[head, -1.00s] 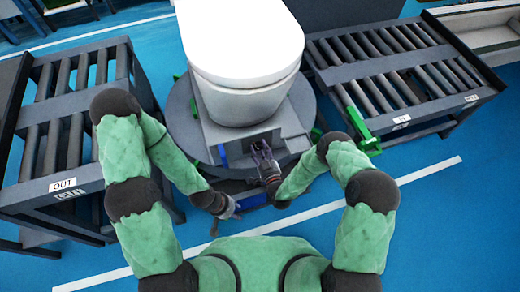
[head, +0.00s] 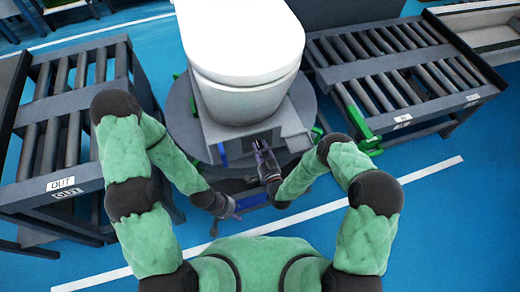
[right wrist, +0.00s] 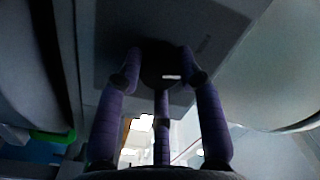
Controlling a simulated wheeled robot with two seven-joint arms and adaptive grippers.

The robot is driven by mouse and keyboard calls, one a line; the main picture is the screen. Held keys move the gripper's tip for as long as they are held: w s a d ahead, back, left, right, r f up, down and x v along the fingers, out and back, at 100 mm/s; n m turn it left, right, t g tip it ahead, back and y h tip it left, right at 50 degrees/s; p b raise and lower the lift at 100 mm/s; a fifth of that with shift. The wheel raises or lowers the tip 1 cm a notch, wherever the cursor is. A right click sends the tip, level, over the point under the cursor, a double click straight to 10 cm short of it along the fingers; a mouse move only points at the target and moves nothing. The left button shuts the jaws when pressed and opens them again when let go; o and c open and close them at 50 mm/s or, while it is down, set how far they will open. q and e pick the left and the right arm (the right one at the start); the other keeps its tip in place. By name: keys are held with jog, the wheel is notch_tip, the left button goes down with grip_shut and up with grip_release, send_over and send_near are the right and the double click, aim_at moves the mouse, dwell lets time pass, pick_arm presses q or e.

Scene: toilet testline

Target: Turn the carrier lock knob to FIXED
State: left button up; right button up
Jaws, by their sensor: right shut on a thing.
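The carrier lock knob (right wrist: 160,62) is a dark round piece with a small white mark, on a grey panel (right wrist: 185,30) in the right wrist view. My right gripper (right wrist: 160,75) has its purple-grey fingers closed around the knob's rim. In the head view my right gripper (head: 262,150) is at the front of the grey carrier (head: 216,133) under the white toilet (head: 243,50), and hides the knob there. I cannot read any FIXED label. My left gripper (head: 232,212) hangs low left of the right one, apart from the carrier; its fingers are too small to judge.
A roller conveyor marked OUT (head: 50,130) stands at the left, another roller conveyor (head: 390,70) at the right. A green bracket (head: 362,130) sticks out by the right conveyor. The round turntable (head: 183,105) lies beneath the carrier. Blue floor is open in front.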

jog(key=m, duration=0.4)
jog(key=m+b, duration=0.1)
jog(key=shift+w+d+r+m, duration=0.15)
jog(key=shift+w+m, duration=0.1)
jog(key=shift+m, duration=0.15)
jog(key=m, duration=0.5)
jog(key=shift+m+b, duration=0.3)
jog(key=shift+m, duration=0.1)
jog(key=o, duration=1.2)
jog(key=shift+c, duration=0.2)
jog(key=shift+f, duration=0.2)
jog(key=shift+s, duration=0.15)
jog(key=shift+s, duration=0.2)
jog(key=v, duration=1.1)
jog(key=shift+s, duration=0.3)
